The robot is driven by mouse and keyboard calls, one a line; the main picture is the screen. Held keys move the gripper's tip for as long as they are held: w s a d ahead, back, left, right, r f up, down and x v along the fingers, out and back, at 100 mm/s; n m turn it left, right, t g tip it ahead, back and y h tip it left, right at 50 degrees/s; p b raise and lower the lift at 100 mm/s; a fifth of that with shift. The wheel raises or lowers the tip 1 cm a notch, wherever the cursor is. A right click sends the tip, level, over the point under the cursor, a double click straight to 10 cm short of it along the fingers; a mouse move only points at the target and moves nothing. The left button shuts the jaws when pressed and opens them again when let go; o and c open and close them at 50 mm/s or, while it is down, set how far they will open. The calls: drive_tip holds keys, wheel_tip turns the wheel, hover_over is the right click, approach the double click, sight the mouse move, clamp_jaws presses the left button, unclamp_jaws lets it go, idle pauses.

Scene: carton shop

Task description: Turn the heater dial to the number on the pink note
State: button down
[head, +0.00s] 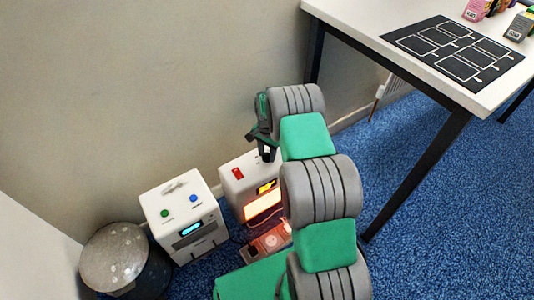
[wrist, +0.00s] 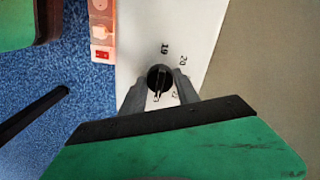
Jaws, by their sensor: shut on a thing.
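The heater (head: 235,178) is a white box on the floor with a red switch on top and an orange glowing front. Its top face (wrist: 190,28) fills the middle of the wrist view. The black dial (wrist: 160,76) sits on that face, with "19" and "20" readable beside it; other marks near the fingers are partly hidden. My gripper (wrist: 159,88) is shut on the dial, one finger on each side. I cannot make out a pink note.
A white device (head: 182,215) with green and blue buttons stands left of the heater, beside a grey bin (head: 114,258). A power strip (head: 268,243) with a red switch lies in front. A white table (head: 385,22) with a black mat (head: 455,48) is at right; the wall is close behind.

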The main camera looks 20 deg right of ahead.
sight(267, 154)
idle(0.3)
drive_tip(key=c, duration=0.9)
unclamp_jaws()
wheel_tip(267, 154, up, 8)
drive_tip(key=p, duration=0.2)
drive_tip(key=shift+p, duration=0.35)
drive_tip(key=shift+f, duration=0.1)
